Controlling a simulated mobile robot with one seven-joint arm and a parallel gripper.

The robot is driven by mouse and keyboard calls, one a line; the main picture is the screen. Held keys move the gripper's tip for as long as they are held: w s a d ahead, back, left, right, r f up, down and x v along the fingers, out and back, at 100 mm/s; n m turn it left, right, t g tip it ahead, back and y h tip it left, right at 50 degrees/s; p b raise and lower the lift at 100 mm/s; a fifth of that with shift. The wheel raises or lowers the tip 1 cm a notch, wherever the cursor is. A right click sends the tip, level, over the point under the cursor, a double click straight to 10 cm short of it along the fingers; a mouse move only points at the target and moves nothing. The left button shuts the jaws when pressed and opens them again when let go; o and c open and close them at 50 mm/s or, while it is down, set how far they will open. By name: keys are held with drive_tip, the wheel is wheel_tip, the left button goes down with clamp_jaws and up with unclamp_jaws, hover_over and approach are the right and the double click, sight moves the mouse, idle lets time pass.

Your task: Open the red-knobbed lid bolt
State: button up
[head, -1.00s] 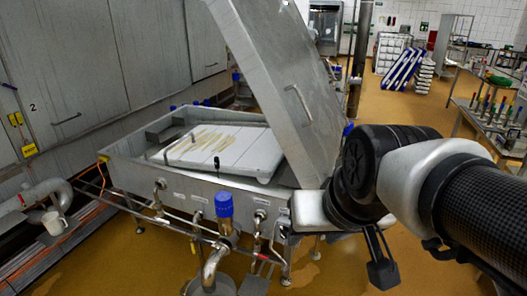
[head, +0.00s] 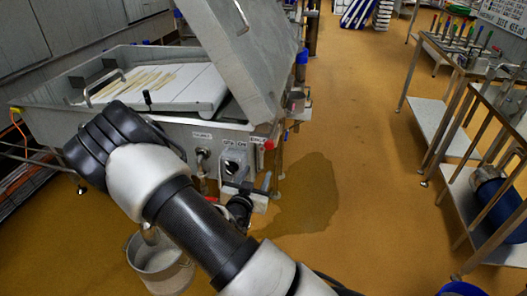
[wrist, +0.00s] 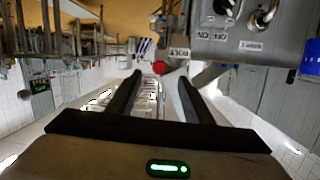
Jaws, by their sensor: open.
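The red knob (head: 270,145) of the lid bolt is at the front right corner of the steel vat (head: 130,130), below the raised lid (head: 250,70). The knob also shows in the wrist view (wrist: 159,67), close to the line between my fingertips and apparently beyond them. My gripper (wrist: 160,79) is open with nothing seen between its two black fingers.
A grey control box with a dial (head: 236,163) sits on the vat front beside the knob. A metal bucket (head: 160,265) stands below, partly behind my arm. Steel tables (head: 440,85) stand at the right. The floor between is open, with a dark wet-looking patch (head: 310,190).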

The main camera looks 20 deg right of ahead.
sight(269, 146)
drive_tip(key=w+d+b, duration=0.1)
drive_tip(key=w+d, duration=0.2)
drive_tip(key=w, duration=0.1)
drive_tip(key=w+d+n+t+b, duration=0.1)
drive_tip(key=w+d, duration=0.3)
drive_tip(key=w, duration=0.1)
drive_tip(key=w+d+t+b, duration=0.1)
drive_tip(key=w+d, duration=0.2)
drive_tip(key=w, duration=0.2)
drive_tip(key=shift+d+f+h, duration=0.15)
drive_tip(key=shift+f+h, duration=0.2)
drive_tip(key=shift+h, duration=0.05)
